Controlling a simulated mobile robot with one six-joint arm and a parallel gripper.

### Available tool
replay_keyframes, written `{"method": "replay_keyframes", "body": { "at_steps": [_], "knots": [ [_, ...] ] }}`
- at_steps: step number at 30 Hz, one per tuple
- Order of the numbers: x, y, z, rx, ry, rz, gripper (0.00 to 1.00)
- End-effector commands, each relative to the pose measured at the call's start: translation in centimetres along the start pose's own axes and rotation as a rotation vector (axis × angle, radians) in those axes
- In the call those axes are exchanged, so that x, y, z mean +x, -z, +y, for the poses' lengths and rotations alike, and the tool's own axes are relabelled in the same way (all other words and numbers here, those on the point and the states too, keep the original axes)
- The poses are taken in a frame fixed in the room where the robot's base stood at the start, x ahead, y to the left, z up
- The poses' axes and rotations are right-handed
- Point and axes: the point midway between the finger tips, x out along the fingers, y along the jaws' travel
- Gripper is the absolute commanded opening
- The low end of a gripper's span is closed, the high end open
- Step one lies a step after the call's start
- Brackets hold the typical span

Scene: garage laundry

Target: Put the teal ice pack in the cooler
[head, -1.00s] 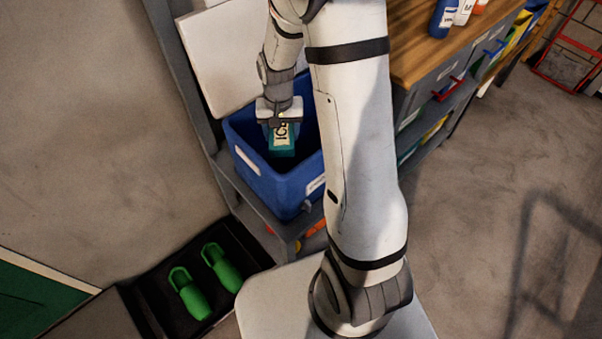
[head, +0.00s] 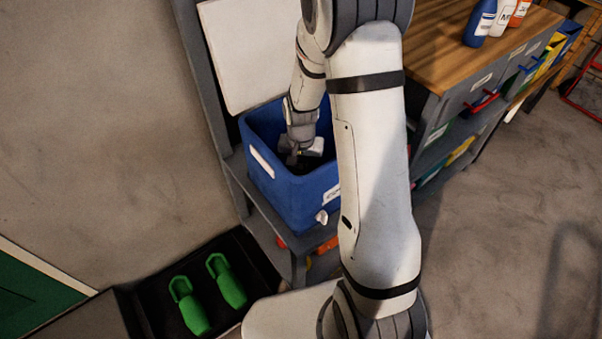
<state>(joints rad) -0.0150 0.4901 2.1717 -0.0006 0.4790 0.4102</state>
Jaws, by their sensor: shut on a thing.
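The cooler is an open blue box (head: 290,200) with a white handle and a label, standing on a grey shelf unit. A white lid (head: 250,58) is raised behind it. My gripper (head: 298,158) is down inside the cooler, below the rim. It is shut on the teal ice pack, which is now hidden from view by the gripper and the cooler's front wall. I cannot see whether the pack touches the cooler's floor.
A wooden worktop (head: 440,50) with bottles (head: 481,22) stands at the right, above drawers. A black tray (head: 160,268) with two green shoe-like objects (head: 228,280) lies at lower left. Bare floor (head: 500,220) is at the right.

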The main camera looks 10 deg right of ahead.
Motion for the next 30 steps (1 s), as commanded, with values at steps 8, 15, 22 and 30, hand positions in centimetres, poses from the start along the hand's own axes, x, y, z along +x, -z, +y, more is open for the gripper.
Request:
{"method": "replay_keyframes", "body": {
  "at_steps": [8, 15, 22, 30],
  "knots": [
    [2.4, 0.0, 0.0, -0.001, 0.000, 0.000, 0.25],
    [2.8, 0.0, -0.1, -0.001, 0.000, 0.000, 0.25],
    [3.0, 0.0, -0.1, -0.002, 0.000, -0.001, 0.68],
    [3.0, -0.1, -0.1, -0.002, 0.000, -0.001, 0.82]
  ]
}}
